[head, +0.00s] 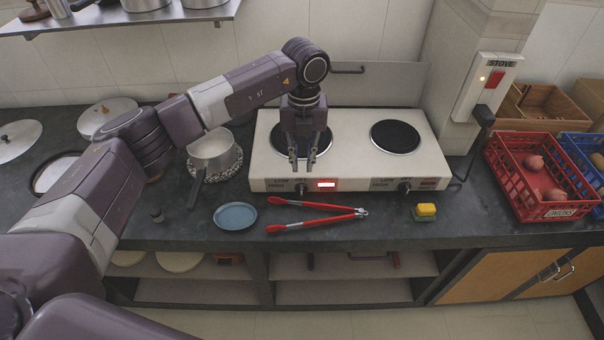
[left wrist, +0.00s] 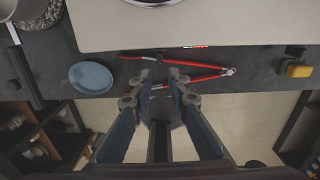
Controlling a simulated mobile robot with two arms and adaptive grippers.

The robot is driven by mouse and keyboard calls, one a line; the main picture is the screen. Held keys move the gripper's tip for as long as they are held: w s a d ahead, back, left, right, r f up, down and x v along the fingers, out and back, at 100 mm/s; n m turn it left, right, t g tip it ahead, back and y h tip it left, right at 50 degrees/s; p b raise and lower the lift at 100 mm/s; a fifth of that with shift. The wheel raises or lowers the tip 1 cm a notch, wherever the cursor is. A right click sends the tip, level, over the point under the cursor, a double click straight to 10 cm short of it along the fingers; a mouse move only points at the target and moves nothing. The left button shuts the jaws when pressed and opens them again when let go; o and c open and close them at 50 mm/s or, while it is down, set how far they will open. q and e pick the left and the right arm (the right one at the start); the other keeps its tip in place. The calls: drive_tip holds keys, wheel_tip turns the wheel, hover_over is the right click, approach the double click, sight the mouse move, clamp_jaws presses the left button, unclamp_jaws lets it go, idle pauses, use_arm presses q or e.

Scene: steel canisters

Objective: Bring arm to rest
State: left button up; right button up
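My left arm comes in from the left of the head view and reaches over the counter. Its gripper (head: 302,165) points down in front of the left hotplate (head: 338,148) of the white stove (head: 358,122). The two fingers are apart with nothing between them. In the left wrist view the left gripper (left wrist: 160,78) also shows its fingers apart and empty, with the red tongs (left wrist: 180,66) seen beyond the fingertips. My right gripper is in neither view.
Red tongs (head: 318,215), a blue plate (head: 235,216) and a yellow-green sponge (head: 424,212) lie before the stove. A pot (head: 211,152) stands left of it. A red crate (head: 515,185) stands at right. A shelf (head: 130,17) hangs above.

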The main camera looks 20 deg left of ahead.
use_arm(q)
drive_tip(key=shift+r, duration=0.75)
